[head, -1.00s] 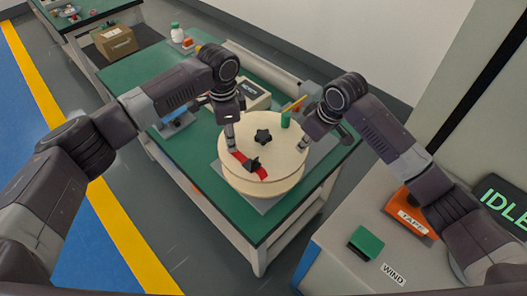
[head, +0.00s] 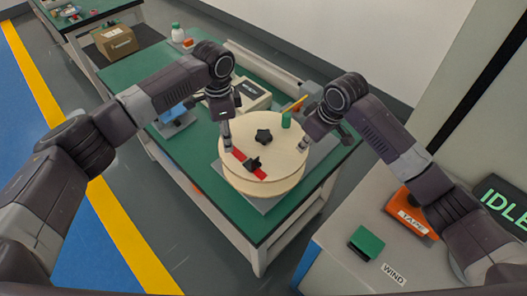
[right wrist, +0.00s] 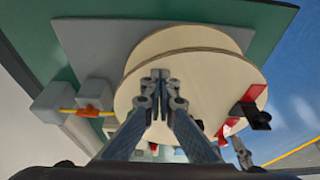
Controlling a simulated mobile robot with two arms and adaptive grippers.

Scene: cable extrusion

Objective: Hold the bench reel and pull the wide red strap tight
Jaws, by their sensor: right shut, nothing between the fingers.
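The bench reel (head: 285,155), a pale wooden drum with a black star knob (head: 263,136) on top, sits on a grey plate on the green bench. The wide red strap (head: 240,156) lies across its near-left top under a black clamp knob (head: 253,163). My left gripper (head: 227,148) is at the strap's outer end by the reel's left rim, its fingers close together and seemingly on the strap. My right gripper (head: 303,146) is at the reel's right edge, shut and empty. In the right wrist view its closed fingers (right wrist: 160,76) stand before the reel (right wrist: 190,75).
A green post (head: 286,119) stands behind the reel. A box-shaped device (head: 252,94) and a blue item (head: 174,115) are on the bench. A cabinet with a green block (head: 366,242) and an orange tape box (head: 410,212) is at right.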

